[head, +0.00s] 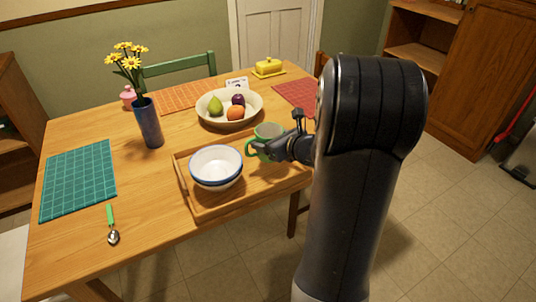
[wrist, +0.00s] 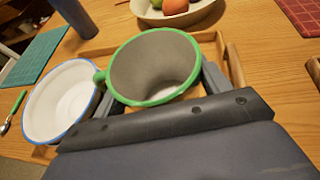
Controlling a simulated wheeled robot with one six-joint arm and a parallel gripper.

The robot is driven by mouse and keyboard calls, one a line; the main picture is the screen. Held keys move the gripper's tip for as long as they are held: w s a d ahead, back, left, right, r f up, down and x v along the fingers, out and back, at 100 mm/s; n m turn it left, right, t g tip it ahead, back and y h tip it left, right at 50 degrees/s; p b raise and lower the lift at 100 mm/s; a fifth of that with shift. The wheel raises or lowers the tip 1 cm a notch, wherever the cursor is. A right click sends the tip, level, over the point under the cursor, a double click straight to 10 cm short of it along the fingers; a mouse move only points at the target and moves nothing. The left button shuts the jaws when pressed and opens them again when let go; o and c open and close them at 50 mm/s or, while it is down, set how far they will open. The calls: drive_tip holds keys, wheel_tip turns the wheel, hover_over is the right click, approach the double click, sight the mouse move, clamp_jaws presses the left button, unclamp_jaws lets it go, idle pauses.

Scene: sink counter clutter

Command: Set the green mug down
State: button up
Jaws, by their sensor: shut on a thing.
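The green mug (head: 262,134) is at the back right part of the wooden tray (head: 212,210) on the table, beside a white bowl with a blue rim (head: 216,168). In the wrist view the mug (wrist: 153,66) looks upright, with its green rim and grey inside facing the camera and its handle toward the bowl (wrist: 62,98). My gripper (head: 272,148) is shut on the mug, with a finger showing at each side of it in the wrist view. The mug's underside is hidden, so I cannot tell whether it touches the tray.
A fruit bowl (head: 229,120) stands just behind the tray. A blue vase with yellow flowers (head: 148,122) stands to the left. A teal placemat (head: 78,180) and a green-handled spoon (head: 112,225) lie at the left. Bare tabletop shows between vase and tray.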

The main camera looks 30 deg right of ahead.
drive_tip(key=shift+f+b, duration=0.5)
drive_tip(key=shift+f, duration=1.35)
drive_tip(key=shift+f, duration=0.2)
drive_tip(key=o, duration=1.2)
drive_tip(key=shift+r, duration=0.1)
drive_tip(key=shift+r, duration=0.25)
drive_tip(key=p+v, duration=0.1)
drive_tip(key=v, duration=1.1)
drive_tip(key=shift+p, duration=0.35)
drive_tip(key=shift+f, duration=0.1)
